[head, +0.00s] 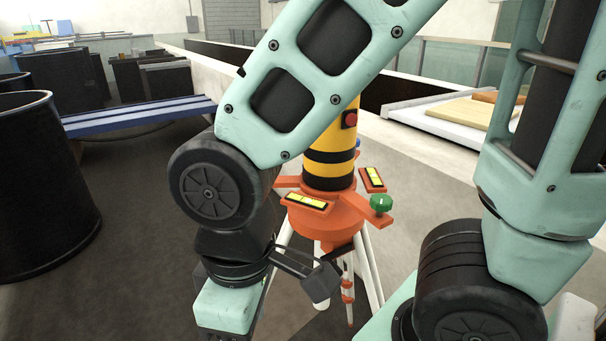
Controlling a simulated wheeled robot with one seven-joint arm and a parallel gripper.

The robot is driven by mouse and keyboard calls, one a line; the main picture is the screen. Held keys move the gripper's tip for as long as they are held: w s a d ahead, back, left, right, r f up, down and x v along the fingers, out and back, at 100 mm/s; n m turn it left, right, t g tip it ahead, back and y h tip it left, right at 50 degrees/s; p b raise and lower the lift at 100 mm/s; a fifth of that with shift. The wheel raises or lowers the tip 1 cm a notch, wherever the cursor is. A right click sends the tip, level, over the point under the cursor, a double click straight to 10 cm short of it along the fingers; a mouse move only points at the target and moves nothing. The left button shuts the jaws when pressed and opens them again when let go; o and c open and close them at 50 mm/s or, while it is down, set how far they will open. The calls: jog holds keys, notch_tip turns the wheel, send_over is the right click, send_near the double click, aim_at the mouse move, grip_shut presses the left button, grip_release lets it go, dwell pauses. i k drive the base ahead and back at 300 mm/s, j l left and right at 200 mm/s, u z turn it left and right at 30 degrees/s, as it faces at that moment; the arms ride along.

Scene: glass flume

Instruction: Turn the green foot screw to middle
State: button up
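The green foot screw (381,202) is a small knob with a pale mark on top. It sits on the right arm of an orange base (335,222). The base carries a yellow and black striped instrument (330,155) with a red button (349,118). Two yellow level vials lie on the base, one at the front (307,201) and one at the right (373,178). What looks like my gripper's mint housing hangs at the lower left, apart from the green screw.
White tripod legs (371,270) stand under the base. A blue bench (140,116) and black drums (42,190) are at left. A long low wall runs behind, with boards (455,112) at right. My arm covers part of the instrument. Grey floor is open around the tripod.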

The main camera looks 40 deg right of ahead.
aim_at(381, 202)
jog(key=k+l+u, duration=0.1)
jog(key=k, duration=0.45)
jog(key=k+l, duration=0.1)
jog(key=k, duration=0.4)
jog(key=u, duration=0.05)
